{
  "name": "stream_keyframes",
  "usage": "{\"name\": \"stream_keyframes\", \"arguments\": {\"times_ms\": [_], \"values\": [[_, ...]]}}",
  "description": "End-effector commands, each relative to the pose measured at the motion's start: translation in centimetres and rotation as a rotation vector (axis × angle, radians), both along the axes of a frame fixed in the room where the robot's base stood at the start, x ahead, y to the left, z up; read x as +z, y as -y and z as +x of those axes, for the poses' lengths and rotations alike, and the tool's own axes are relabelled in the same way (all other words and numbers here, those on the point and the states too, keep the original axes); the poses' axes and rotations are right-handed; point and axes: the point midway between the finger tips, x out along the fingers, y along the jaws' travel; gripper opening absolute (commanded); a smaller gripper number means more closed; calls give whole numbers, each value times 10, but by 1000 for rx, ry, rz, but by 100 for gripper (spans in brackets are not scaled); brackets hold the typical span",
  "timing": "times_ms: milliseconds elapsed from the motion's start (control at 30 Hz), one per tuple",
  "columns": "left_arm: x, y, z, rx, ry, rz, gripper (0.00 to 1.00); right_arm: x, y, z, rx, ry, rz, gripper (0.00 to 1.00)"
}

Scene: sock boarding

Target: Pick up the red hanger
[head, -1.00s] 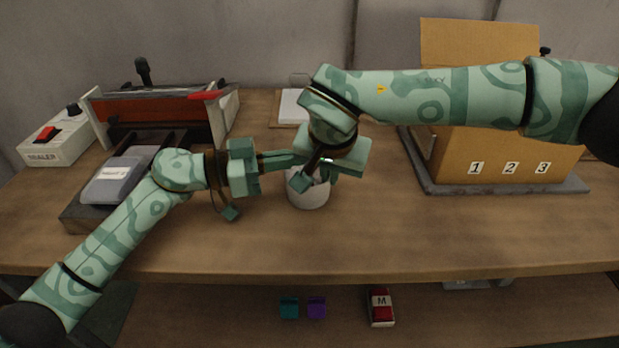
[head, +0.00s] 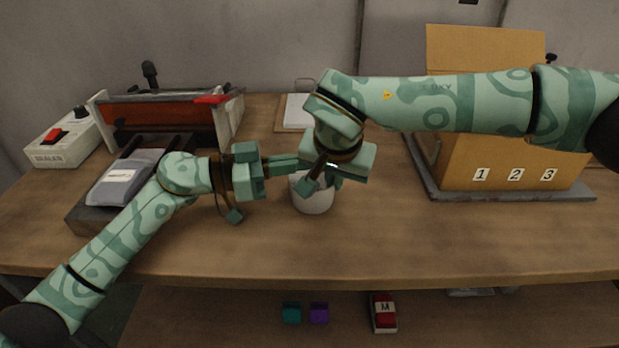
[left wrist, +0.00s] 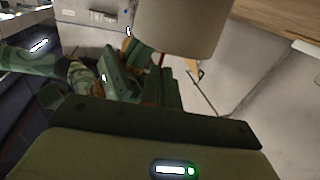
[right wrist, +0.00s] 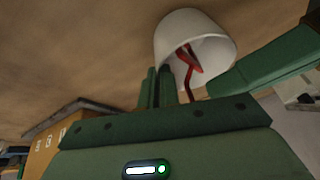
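A white cup (head: 314,196) stands on the table. In the right wrist view, a red hanger (right wrist: 190,62) shows inside the cup's opening, its stem running down toward my right gripper. A thin red sliver also shows below the cup's rim in the left wrist view. My left gripper (head: 296,163) points right, its close-set fingertips at the cup's rim. My right gripper (head: 328,182) points down over the cup, its fingers close together beside the opening. Whether either gripper holds the hanger is hidden; the right hand covers much of the cup in the head view.
A sealer box (head: 62,142) and a red-barred press (head: 165,125) stand at left, with a grey packet (head: 127,180) before them. A cardboard box (head: 510,160) stands at right on a dark tray. The table front is clear. Small items, including a red box (head: 383,313), sit on the lower shelf.

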Motion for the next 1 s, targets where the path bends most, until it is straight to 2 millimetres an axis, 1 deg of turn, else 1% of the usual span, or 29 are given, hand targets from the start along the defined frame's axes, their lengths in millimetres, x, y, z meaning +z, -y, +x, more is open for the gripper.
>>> {"name": "stream_keyframes", "arguments": {"times_ms": [133, 233, 300, 467, 500, 667, 800, 900, 1000], "values": [[4, 0, 0, 0, 2, 0, 0, 0, 0, 0, 0, -1, -1, 0], [15, -1, 0, 0, 5, 1, 0, 0, 0, 0, 0, -1, -1, 0], [11, -13, -2, 2, 0, 2, 0, 0, 0, 0, 0, -1, -1, 0], [11, -43, -10, 3, -2, 3, 0, 0, 0, 0, -1, 0, 0, 0], [24, -40, -9, -1, 7, 1, 0, 0, 1, 0, -3, -1, -1, 0], [61, -40, -9, 0, 7, 1, 0, -1, 2, 1, -4, 0, -3, 0], [97, -40, -9, 0, 7, 1, 0, -1, 1, 0, -3, -1, -2, 0], [120, -39, -10, -2, 6, 0, 0, -1, 1, 0, -2, -1, -1, 0], [136, -39, -10, -2, 3, -1, 0, -1, 0, 0, 0, -1, -1, 0]]}}
